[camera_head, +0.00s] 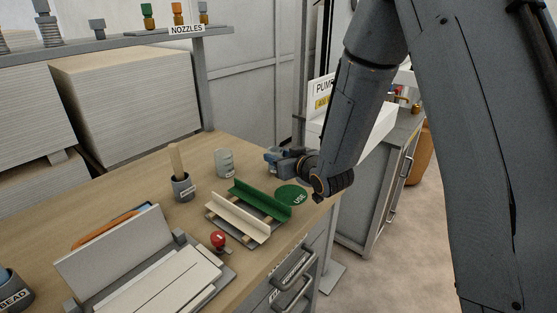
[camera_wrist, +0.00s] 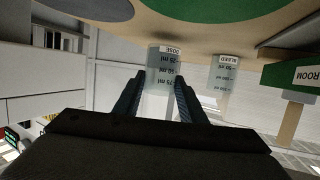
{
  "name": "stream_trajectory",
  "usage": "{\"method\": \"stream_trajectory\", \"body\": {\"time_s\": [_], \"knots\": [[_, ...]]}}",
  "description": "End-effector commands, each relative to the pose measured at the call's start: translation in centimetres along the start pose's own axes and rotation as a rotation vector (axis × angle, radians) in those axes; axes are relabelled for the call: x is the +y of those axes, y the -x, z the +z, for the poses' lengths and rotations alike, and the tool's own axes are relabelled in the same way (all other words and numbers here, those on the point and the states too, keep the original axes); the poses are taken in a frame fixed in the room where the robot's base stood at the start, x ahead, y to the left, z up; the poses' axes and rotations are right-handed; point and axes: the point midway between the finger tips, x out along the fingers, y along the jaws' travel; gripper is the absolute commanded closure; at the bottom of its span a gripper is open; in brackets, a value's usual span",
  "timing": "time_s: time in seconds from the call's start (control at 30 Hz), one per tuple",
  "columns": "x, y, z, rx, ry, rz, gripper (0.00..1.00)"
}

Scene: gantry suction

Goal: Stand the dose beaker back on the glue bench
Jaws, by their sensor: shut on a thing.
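The dose beaker (camera_wrist: 164,68), clear with a white DOSE label and ml marks, is between my gripper's fingers (camera_wrist: 155,95) in the wrist view. My gripper (camera_head: 272,158) is shut on it, at the right edge of the wooden glue bench (camera_head: 240,146) in the head view. There the beaker is mostly hidden by the fingers. In the wrist view the bench shows at the top, upside down, and the beaker's end lies close to it. I cannot tell whether it touches.
A clear BLEED beaker (camera_wrist: 223,75) stands left of my gripper in the head view (camera_head: 225,163). A green USE disc (camera_head: 291,196), a green and cream angled tray (camera_head: 262,200), a brush pot (camera_head: 183,187) and a red knob (camera_head: 218,240) are close by.

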Motion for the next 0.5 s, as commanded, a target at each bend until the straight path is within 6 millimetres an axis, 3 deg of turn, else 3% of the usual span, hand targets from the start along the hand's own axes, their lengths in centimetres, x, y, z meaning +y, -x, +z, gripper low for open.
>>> {"method": "stream_trajectory", "body": {"time_s": [0.13,0.5], "knots": [[0.04,-0.36,1.1,0.001,-0.001,0.001,0.91],[0.05,-0.49,1.44,0.002,0.0,0.001,0.91]]}}
